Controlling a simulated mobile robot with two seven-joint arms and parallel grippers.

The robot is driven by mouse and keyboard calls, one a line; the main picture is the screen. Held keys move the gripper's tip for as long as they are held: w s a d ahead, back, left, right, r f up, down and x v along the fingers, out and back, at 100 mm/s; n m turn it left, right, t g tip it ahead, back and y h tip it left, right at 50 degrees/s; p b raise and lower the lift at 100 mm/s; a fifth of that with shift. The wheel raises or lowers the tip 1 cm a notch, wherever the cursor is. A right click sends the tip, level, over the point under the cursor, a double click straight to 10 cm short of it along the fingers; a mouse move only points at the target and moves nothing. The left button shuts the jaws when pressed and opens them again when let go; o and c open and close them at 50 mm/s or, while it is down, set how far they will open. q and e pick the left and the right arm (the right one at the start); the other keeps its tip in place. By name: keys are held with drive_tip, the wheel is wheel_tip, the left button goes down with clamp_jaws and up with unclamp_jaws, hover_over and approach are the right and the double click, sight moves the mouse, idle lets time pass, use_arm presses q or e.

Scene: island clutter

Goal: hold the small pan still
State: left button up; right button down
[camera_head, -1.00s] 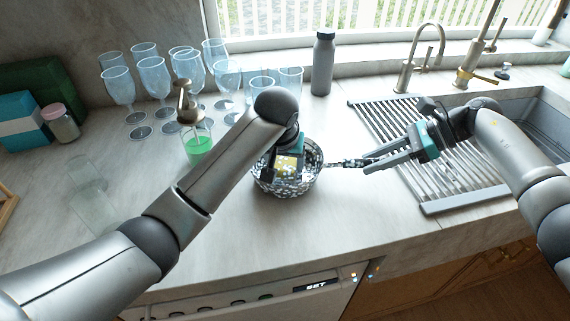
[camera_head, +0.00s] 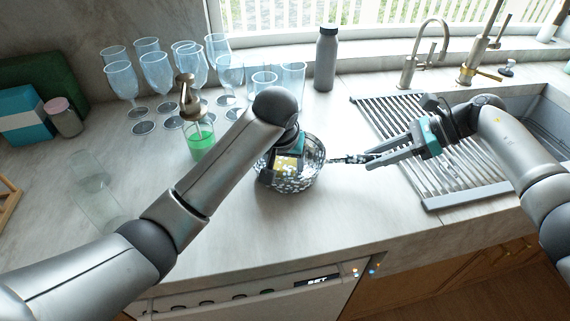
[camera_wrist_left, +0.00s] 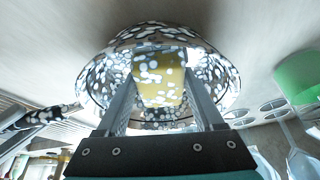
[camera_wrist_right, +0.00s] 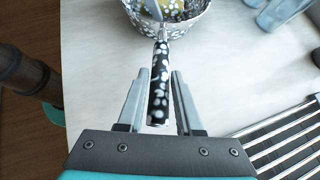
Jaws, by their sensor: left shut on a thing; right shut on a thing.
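The small pan (camera_head: 314,172), black with white spots, stands on the counter left of the drying rack. Its spotted handle (camera_head: 345,160) points right. My right gripper (camera_head: 368,160) is shut on the handle, which lies between its fingers in the right wrist view (camera_wrist_right: 160,82). My left gripper (camera_head: 284,172) reaches down into the pan. In the left wrist view its fingers (camera_wrist_left: 160,88) are at both sides of a yellow, white-spotted piece (camera_wrist_left: 158,75) inside the pan, and it is shut on it. My left arm hides part of the pan's left side in the head view.
Several blue glasses (camera_head: 156,73) and a green soap dispenser (camera_head: 200,140) stand left and behind. A grey bottle (camera_head: 326,60) is at the back. A metal drying rack (camera_head: 465,195) lies by the sink (camera_head: 545,125). The counter in front of the pan is clear.

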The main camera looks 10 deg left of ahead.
use_arm(q)
drive_tip(key=shift+w, duration=0.75)
drive_tip(key=shift+s, duration=0.1)
use_arm(e)
drive_tip(key=shift+w, duration=0.1)
use_arm(q)
drive_tip(key=shift+s+d+f, duration=0.1)
drive_tip(key=shift+s+d, duration=0.05)
drive_tip(key=shift+s, duration=0.4)
drive_tip(key=shift+s+d+f, duration=0.1)
drive_tip(key=shift+s+d, duration=0.05)
drive_tip(key=shift+s, duration=0.4)
drive_tip(key=shift+w+r, duration=0.15)
drive_tip(key=shift+w, duration=1.05)
